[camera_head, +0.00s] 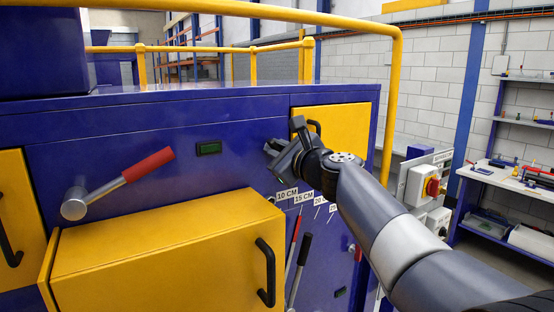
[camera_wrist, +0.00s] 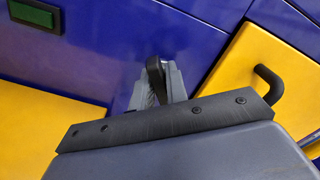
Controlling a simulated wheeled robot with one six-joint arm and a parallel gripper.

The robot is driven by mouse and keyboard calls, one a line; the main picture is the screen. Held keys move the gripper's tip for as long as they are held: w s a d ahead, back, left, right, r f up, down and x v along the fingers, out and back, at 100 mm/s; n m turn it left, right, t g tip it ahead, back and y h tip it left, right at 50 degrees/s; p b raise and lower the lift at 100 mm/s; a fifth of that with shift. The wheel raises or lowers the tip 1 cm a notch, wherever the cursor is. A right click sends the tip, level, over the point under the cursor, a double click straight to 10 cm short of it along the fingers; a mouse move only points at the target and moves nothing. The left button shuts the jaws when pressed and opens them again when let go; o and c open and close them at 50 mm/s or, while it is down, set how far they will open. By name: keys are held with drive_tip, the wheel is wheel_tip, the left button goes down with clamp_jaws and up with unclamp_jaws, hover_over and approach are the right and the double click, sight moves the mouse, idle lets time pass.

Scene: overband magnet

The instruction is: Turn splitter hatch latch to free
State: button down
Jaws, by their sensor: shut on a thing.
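My gripper (camera_head: 284,152) is at the blue machine front, just left of the yellow hatch (camera_head: 346,136) at the upper right of the head view. The hatch has a black bar handle (camera_head: 316,127). In the wrist view my gripper (camera_wrist: 157,82) is shut around a small dark part, the latch (camera_wrist: 156,68), at the blue panel beside the yellow hatch (camera_wrist: 252,72). The fingers and wrist hide most of the latch, and I cannot tell which way it points. The hatch looks closed.
A large yellow box door (camera_head: 165,250) juts out at lower left, below a red-handled lever (camera_head: 120,182). Several levers with centimetre labels (camera_head: 287,194) stand below my gripper. A yellow rail (camera_head: 397,100) runs down the right. A switch box (camera_head: 424,185) is beside my arm.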

drive_tip(key=n+b, duration=0.1)
drive_tip(key=n, duration=0.1)
drive_tip(key=n+b, duration=0.3)
drive_tip(key=shift+a+f+n, duration=0.1)
drive_tip(key=shift+f+n, duration=0.2)
drive_tip(key=n+b, duration=0.3)
drive_tip(key=n, duration=0.1)
drive_tip(key=shift+n, duration=0.3)
drive_tip(key=c, duration=1.5)
unclamp_jaws()
drive_tip(key=shift+s, duration=0.1)
drive_tip(key=b+v, duration=0.3)
drive_tip(key=v, duration=0.7)
drive_tip(key=shift+s+d, duration=0.3)
